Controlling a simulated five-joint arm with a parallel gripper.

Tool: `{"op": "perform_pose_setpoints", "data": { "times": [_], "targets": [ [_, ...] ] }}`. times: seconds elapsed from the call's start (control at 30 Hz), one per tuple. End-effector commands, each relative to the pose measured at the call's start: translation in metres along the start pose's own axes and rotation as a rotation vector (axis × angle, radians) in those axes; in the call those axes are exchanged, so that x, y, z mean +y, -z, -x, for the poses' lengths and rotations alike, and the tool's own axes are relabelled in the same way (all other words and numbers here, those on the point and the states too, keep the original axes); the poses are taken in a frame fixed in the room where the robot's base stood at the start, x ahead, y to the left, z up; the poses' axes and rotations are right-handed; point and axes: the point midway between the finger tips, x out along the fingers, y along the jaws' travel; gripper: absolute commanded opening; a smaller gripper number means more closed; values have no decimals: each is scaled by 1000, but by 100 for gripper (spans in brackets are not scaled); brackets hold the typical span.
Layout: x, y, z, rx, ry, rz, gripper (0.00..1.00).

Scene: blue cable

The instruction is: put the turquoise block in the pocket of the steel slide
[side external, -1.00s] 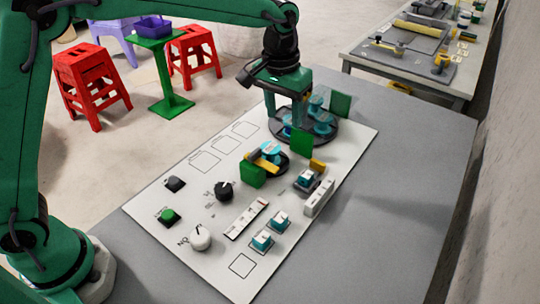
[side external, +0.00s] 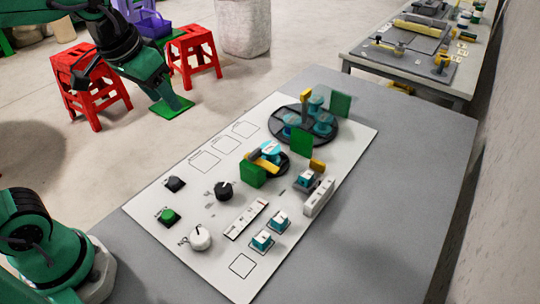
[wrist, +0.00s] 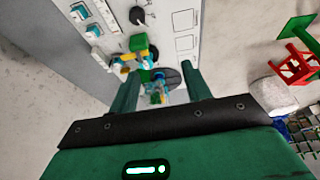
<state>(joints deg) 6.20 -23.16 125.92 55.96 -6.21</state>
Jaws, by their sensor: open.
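A turquoise block with a pale top (side external: 306,177) sits on a small grey metal slide (side external: 318,188) at the right of the white panel. How deep it sits in the pocket is too small to tell. Two similar turquoise blocks, one nearer (side external: 262,241) and one farther (side external: 279,220), stand on outlined squares; turquoise blocks also show at upper left in the wrist view (wrist: 93,31). My gripper (wrist: 161,91) is open in the wrist view, with nothing visible held between its fingers. In the side view it hangs past the panel's far left edge, clear of the blocks.
A dark round table (side external: 331,132) carries several turquoise-topped pieces, with green plates beside it. A smaller round fixture (side external: 281,165) has yellow parts. Black, green and white knobs stand at the panel's left. Grey table is bare right of the panel (side external: 400,200).

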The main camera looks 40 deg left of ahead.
Motion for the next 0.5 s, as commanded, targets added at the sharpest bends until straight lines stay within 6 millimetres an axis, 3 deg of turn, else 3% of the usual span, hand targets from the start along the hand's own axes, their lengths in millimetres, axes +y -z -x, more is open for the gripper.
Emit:
{"op": "perform_pose_setpoints", "data": {
  "times": [0.3,0.5],
  "targets": [
    [-26,-62,5,91,26,-5,48],
    [-32,-80,2,119,37,-9,48]
  ]
}}
